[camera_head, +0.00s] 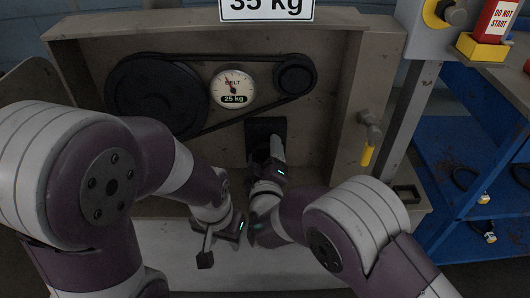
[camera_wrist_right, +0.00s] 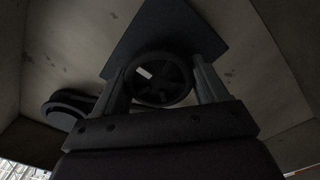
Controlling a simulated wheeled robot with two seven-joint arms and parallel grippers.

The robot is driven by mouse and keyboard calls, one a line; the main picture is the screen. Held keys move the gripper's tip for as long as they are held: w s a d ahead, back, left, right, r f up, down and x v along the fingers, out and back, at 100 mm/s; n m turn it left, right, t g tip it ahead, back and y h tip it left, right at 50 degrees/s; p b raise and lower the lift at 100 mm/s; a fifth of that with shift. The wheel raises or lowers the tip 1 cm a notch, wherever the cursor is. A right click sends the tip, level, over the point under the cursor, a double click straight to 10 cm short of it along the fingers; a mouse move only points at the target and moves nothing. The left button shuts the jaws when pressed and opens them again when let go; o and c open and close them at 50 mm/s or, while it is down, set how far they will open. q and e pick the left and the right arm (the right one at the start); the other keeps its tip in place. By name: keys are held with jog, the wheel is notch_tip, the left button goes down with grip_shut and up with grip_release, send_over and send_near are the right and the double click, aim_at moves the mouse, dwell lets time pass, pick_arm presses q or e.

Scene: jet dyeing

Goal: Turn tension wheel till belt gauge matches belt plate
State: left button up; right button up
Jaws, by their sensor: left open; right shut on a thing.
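The belt plate (camera_head: 266,8) at the top reads 35 kg; its upper edge is cut off. The round belt gauge (camera_head: 232,88) sits between the pulleys and reads 25 kg, its needle pointing up and left. The dark spoked tension wheel (camera_wrist_right: 162,79) shows in the right wrist view, between the two fingers of my right gripper (camera_wrist_right: 164,88), which is shut on it. In the head view my right gripper (camera_head: 275,148) reaches the dark mounting plate (camera_head: 262,124) and hides the wheel. My left gripper (camera_head: 222,247) is open and empty, low in front of the machine.
A black belt runs around a large pulley (camera_head: 155,95) and a small pulley (camera_head: 294,76). A yellow-handled lever (camera_head: 368,146) is on the right side of the housing. A blue shelf unit (camera_head: 450,160) and a red "DO NOT START" sign (camera_head: 499,22) stand at right.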

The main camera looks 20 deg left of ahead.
jog(key=shift+c, duration=0.9)
jog(key=shift+m, duration=0.3)
jog(key=m, duration=0.3)
jog(key=shift+m+p, duration=0.3)
jog(key=shift+m, duration=0.1)
jog(key=m, duration=0.4)
jog(key=shift+d+m, duration=0.1)
jog(key=shift+m, duration=0.2)
jog(key=m+b, duration=0.1)
jog(key=m, duration=0.3)
jog(key=shift+d+f, duration=0.1)
jog(key=m+b, duration=0.2)
jog(key=m, duration=0.2)
jog(key=shift+m, duration=0.3)
